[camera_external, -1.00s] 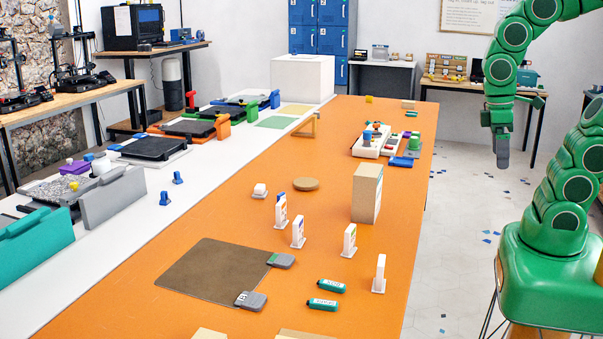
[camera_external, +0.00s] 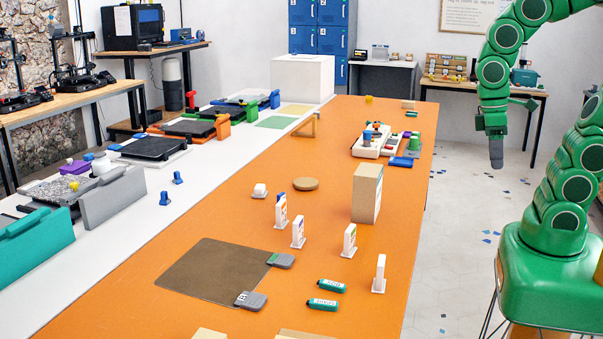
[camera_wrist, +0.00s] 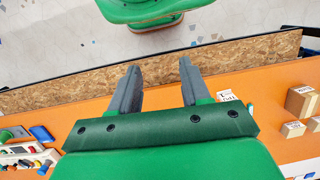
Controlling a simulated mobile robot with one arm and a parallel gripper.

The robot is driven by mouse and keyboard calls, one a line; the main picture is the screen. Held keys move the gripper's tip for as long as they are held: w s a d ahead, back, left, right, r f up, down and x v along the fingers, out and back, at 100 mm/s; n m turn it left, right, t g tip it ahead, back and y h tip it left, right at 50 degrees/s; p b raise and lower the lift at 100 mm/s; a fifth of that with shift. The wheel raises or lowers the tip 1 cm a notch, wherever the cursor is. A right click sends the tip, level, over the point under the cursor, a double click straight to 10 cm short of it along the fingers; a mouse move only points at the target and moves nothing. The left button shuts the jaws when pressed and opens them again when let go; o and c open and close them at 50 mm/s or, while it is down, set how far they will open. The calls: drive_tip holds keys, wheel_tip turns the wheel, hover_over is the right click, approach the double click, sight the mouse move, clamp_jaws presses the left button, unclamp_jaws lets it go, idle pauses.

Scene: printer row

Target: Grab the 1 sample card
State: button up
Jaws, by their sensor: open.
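Several white upright cards on small bases stand on the orange table in the external view: one with a blue top (camera_external: 281,211), one further forward (camera_external: 298,232), one with a green mark (camera_external: 349,241), and one seen nearly edge-on (camera_external: 379,274). Their labels are too small to read there, so I cannot tell which is the 1 card. My gripper (camera_external: 496,160) hangs over the floor, right of the table and apart from the cards. In the wrist view my gripper (camera_wrist: 158,68) is open and empty. A white label with dark print (camera_wrist: 227,96) shows beside its right finger.
The orange table (camera_external: 230,215) carries a tall cardboard box (camera_external: 367,193), a brown mat (camera_external: 215,270), green markers (camera_external: 323,304) and a cluster of parts (camera_external: 372,142). The table's chipboard edge (camera_wrist: 60,90) crosses the wrist view.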

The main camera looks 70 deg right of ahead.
drive_tip(key=w+a+f+m+g+y, duration=0.2)
drive_tip(key=w+a+f+y, duration=0.25)
drive_tip(key=w+a, duration=0.3)
drive_tip(key=m+t+y, duration=0.3)
drive_tip(key=m+y, duration=0.5)
drive_tip(key=m, duration=0.7)
approach(380, 274)
drive_tip(key=shift+w+a+f, duration=0.15)
drive_tip(key=shift+a+f, duration=0.3)
drive_tip(key=shift+f, duration=0.05)
drive_tip(key=shift+y, duration=0.25)
drive_tip(key=shift+x, duration=3.95)
drive_tip(key=shift+r, duration=0.15)
clamp_jaws()
